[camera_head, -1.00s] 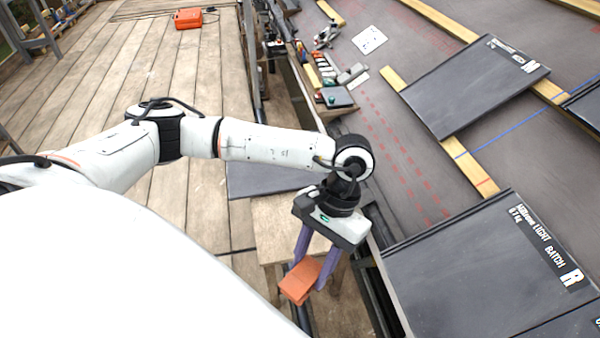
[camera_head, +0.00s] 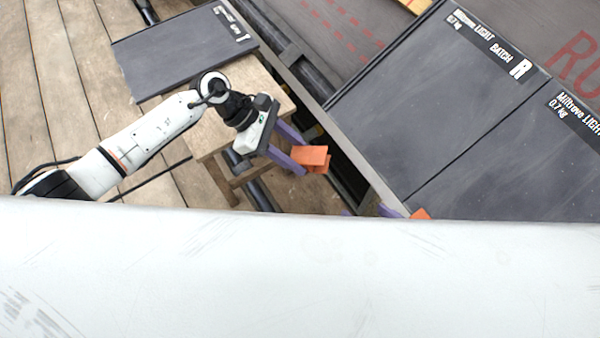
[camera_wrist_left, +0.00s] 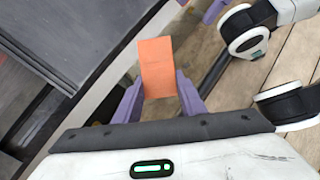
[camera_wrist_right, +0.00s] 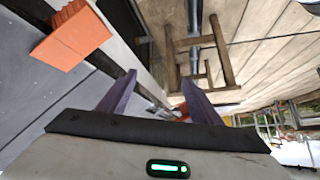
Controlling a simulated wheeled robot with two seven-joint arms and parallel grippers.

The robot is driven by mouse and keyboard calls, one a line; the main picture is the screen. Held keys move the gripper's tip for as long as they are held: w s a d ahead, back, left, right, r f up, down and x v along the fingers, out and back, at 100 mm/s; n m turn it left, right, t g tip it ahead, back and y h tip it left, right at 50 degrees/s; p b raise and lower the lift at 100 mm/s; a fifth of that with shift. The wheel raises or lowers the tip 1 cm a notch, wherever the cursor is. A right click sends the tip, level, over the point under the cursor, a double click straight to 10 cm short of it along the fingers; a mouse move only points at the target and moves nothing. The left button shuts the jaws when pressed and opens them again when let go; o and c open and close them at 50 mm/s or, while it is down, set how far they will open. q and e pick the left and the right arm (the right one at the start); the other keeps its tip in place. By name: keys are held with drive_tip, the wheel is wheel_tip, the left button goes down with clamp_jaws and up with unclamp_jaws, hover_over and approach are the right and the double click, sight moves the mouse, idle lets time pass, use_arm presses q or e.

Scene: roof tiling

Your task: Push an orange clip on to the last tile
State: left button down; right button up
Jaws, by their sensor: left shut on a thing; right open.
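My left gripper (camera_head: 292,152) is shut on an orange clip (camera_head: 311,158) and holds it over the gap between the wooden stand and the roof edge. The left wrist view shows this clip (camera_wrist_left: 156,66) upright between the purple fingertips. My right gripper (camera_head: 376,212) is mostly hidden behind a white surface in the head view. The right wrist view shows its fingers (camera_wrist_right: 160,95) apart and empty. A second orange clip (camera_wrist_right: 72,35) is beside them at the tile edge; I cannot tell how it is seated. The tile marked R (camera_head: 430,95) lies along the roof edge.
Another dark tile (camera_head: 185,50) lies on the wooden stand (camera_head: 235,110) at left. A second labelled tile (camera_head: 530,160) adjoins the R tile. A dark gap with rails runs along the roof edge. Plank decking (camera_head: 60,90) is open at left.

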use_arm(q)
drive_tip(key=w+f+n+t+b, duration=0.4)
drive_tip(key=f+n+t+b, duration=0.2)
drive_tip(key=f+n+t, duration=0.45)
drive_tip(key=shift+w+d+r+m+g+h+p, duration=0.1)
drive_tip(key=shift+w+d+r+m+g+p, duration=0.15)
drive_tip(key=shift+w+d+g, duration=0.35)
drive_tip(key=shift+w+d+r+m+g+h+p, duration=0.1)
drive_tip(key=shift+w+d+m+g+p, duration=0.2)
drive_tip(key=shift+d, duration=0.5)
drive_tip(key=shift+w+d+r+m+g+h+p, duration=0.1)
drive_tip(key=shift+w+d+g+p, duration=0.25)
drive_tip(key=shift+w+d, duration=0.25)
use_arm(e)
drive_tip(key=shift+a+f, duration=0.25)
drive_tip(key=shift+f, duration=0.6)
drive_tip(key=shift+a+f, duration=0.2)
drive_tip(key=shift+f, duration=0.65)
use_arm(q)
drive_tip(key=shift+s, duration=0.15)
drive_tip(key=shift+r+p, duration=0.1)
drive_tip(key=shift+p, duration=0.3)
use_arm(e)
drive_tip(key=shift+r, duration=0.35)
drive_tip(key=shift+s+f, duration=0.1)
